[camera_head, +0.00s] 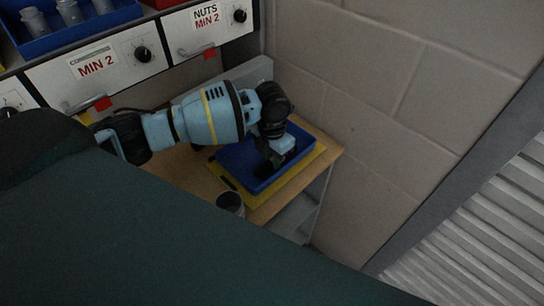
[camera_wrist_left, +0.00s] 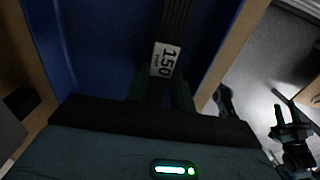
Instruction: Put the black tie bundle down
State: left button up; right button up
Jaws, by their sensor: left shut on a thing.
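My left gripper (camera_head: 284,158) is low over a blue tray (camera_head: 236,157) and points down into it. It is shut on the black tie bundle (camera_wrist_left: 176,18), which has a white label reading 150. In the left wrist view the bundle stretches away from the fingers, inside the blue tray's walls (camera_wrist_left: 225,45). Whether the bundle touches the tray floor cannot be told. In the head view the gripper mostly hides the bundle.
The tray sits on a yellow mat (camera_head: 262,199) on a wooden table (camera_head: 194,178). A cabinet with MIN 2 drawers (camera_head: 98,66) is at upper left. A block wall (camera_head: 400,110) rises close behind and right.

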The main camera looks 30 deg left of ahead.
pick_arm(q)
jog(key=shift+f, duration=0.2)
jog(key=o, duration=1)
notch_tip(320, 180, up, 12)
jog(key=shift+r, duration=0.2)
